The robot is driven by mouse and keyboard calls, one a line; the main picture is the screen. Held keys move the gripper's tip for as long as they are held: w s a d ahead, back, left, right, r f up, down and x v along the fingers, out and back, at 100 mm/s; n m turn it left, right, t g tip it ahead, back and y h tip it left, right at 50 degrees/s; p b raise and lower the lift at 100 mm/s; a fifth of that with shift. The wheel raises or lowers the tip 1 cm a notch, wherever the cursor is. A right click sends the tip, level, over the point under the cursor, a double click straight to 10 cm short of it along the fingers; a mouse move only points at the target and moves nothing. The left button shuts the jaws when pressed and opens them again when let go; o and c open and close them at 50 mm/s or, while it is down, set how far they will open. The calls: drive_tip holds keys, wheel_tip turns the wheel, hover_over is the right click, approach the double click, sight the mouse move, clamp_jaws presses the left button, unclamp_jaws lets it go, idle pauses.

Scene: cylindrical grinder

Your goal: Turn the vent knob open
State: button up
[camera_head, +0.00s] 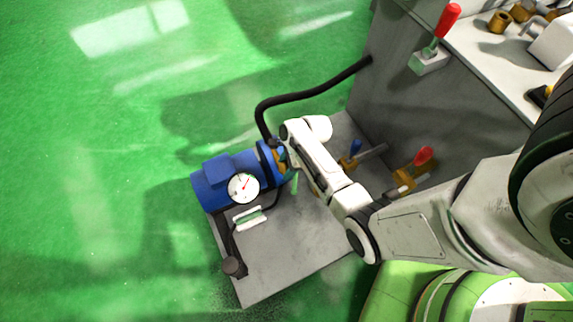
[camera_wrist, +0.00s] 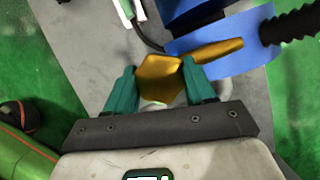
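A faceted brass-coloured knob, which I take to be the vent knob (camera_wrist: 159,78), sits between my gripper's two teal fingers (camera_wrist: 160,84) in the wrist view. It fills the gap, with a finger against each side, so the gripper looks shut on it. A flat brass lever (camera_wrist: 215,49) lies just right of the knob against a blue flange (camera_wrist: 255,35). In the head view my gripper (camera_head: 288,165) reaches the right end of a blue cylindrical unit (camera_head: 215,185) with a round white gauge (camera_head: 243,187). My arm hides most of the knob there.
A black hose (camera_head: 300,96) runs from the blue unit to a grey cabinet (camera_head: 440,100). The unit stands on a grey plate (camera_head: 285,265). A blue-handled valve (camera_head: 352,153) and a red-knobbed fitting (camera_head: 421,157) are close right of my forearm. Green floor is open at left.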

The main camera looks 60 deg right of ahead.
drive_tip(key=o, duration=0.5)
drive_tip(key=shift+f, duration=0.1)
drive_tip(key=shift+c, duration=0.2)
drive_tip(key=p+v, duration=0.4)
drive_tip(key=v, duration=0.7)
drive_tip(key=shift+p, duration=0.4)
drive_tip(key=shift+f, duration=0.1)
